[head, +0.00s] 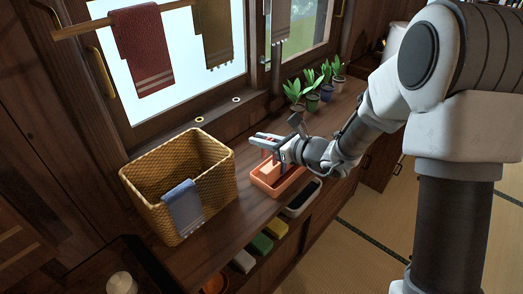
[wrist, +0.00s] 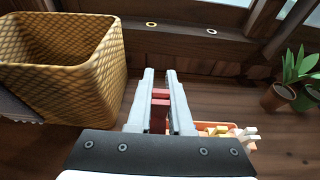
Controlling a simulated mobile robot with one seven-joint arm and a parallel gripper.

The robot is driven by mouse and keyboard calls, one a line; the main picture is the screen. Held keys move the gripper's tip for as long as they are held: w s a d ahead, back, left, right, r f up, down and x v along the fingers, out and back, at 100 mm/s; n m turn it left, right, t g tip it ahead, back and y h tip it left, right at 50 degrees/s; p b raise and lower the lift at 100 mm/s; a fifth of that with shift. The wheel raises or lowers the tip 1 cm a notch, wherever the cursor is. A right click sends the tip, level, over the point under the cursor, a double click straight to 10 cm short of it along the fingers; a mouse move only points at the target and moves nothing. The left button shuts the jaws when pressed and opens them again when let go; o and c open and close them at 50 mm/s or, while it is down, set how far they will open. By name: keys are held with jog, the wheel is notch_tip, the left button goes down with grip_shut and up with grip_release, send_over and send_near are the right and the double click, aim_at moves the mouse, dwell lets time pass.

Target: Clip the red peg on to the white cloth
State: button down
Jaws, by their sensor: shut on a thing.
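My gripper (head: 262,140) is above the orange tray (head: 292,182) on the wooden counter. In the wrist view my gripper (wrist: 160,76) is shut on the red peg (wrist: 160,97), which sits between the two fingers. In the head view the red peg is small and partly hidden by the fingers. A pale greyish cloth (head: 281,18), the nearest to white, hangs at the top, right of the other hanging cloths and well away from my gripper. Its upper part is cut off by the frame. It is not in the wrist view.
A wicker basket (head: 146,192) with a blue cloth (head: 184,207) over its rim stands left of my gripper. A dark red cloth (head: 143,50) and an olive cloth (head: 213,32) hang from a wooden rod (head: 85,29). Potted plants (head: 311,101) stand at the right.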

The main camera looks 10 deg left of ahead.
notch_tip(320, 180, up, 8)
jog(key=p, duration=0.3)
dwell(0.6)
jog(key=shift+f, duration=0.1)
